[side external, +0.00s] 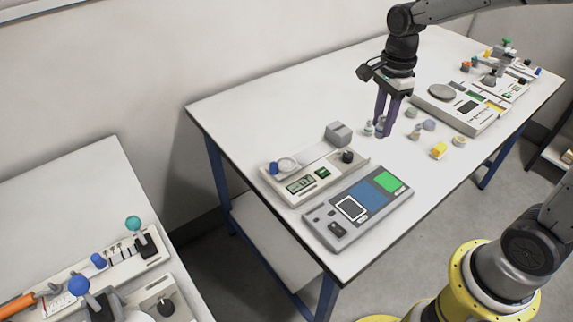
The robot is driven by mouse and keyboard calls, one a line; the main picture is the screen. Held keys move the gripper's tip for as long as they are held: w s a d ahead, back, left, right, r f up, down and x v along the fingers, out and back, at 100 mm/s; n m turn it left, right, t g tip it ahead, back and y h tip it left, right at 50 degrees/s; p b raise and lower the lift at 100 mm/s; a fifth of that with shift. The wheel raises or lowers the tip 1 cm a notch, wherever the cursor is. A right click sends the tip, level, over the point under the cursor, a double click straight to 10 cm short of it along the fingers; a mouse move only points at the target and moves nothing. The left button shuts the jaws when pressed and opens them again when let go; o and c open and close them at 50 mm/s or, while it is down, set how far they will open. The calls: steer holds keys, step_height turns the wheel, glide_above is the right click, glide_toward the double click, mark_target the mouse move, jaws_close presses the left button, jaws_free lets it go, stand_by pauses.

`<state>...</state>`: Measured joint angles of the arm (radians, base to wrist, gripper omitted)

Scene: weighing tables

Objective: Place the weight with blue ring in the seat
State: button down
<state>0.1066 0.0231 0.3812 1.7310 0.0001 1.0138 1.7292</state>
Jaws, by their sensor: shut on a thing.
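My gripper (383,130) points down over the middle of the white table, with its purple fingers closed around a small weight (381,122). The fingers mostly hide this weight, and I cannot make out its ring colour or whether it touches the table. A pale greenish weight (369,130) stands just left of the fingers. A beige weight (416,132) and a blue-grey round piece (429,125) stand to the right. I cannot tell which part is the seat. A scale (318,180) with a display, a round pan and a blue knob is at the front left.
A grey panel (345,222) with blue and green areas lies at the table's front edge. A grey block (338,133) is behind the scale. A yellow block (439,151) lies right of the gripper. Another instrument (465,115) is at the right. The table's far left is clear.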

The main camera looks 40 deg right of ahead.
steer(key=w+a+n, duration=0.2)
steer(key=a+n, duration=0.1)
steer(key=a, duration=0.9)
glide_above(286, 165)
steer(key=f, duration=0.9)
steer(key=shift+s, duration=0.25)
steer(key=shift+w+f, duration=0.15)
steer(key=shift+f, duration=0.05)
steer(key=shift+w+a+f, duration=0.1)
steer(key=shift+f, duration=1.45)
steer(key=shift+f, duration=0.1)
steer(key=c, duration=0.6)
jaws_free()
steer(key=shift+f, duration=0.1)
